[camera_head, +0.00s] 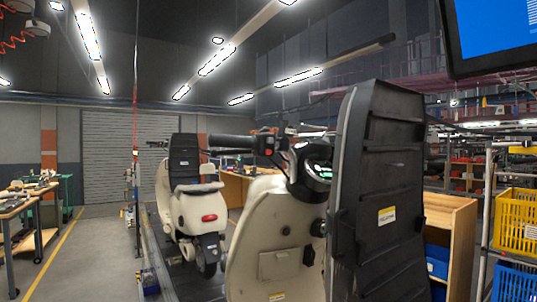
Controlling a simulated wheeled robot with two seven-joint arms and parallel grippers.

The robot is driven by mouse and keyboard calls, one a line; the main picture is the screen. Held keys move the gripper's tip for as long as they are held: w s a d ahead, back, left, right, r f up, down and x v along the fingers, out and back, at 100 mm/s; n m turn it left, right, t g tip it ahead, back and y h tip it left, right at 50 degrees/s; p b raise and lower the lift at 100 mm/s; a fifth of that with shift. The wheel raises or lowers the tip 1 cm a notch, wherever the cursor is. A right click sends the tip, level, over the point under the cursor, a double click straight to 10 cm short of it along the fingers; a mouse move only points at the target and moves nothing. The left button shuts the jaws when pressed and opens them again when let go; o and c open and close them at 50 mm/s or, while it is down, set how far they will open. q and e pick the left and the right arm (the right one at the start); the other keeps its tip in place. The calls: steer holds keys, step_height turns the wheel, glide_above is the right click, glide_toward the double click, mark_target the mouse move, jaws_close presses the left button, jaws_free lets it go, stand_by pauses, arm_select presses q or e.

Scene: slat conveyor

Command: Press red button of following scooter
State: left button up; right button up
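A near cream scooter (265,235) fills the middle of the head view, with its handlebar, round lit dash (318,172) and inner front panel facing me. A small red button (268,152) shows on the black switch block of the handlebar grip that points left. A second cream scooter (195,208) stands farther away on the left, seen from behind with its red tail light. Its handlebar buttons are too small to make out. Neither of my grippers is in view.
A tall black panel (390,180) with a yellow-white label stands upright at right, hiding part of the near scooter. The conveyor (165,250) runs away at left. A yellow crate (515,220), a blue crate and a hanging screen (495,28) are at far right.

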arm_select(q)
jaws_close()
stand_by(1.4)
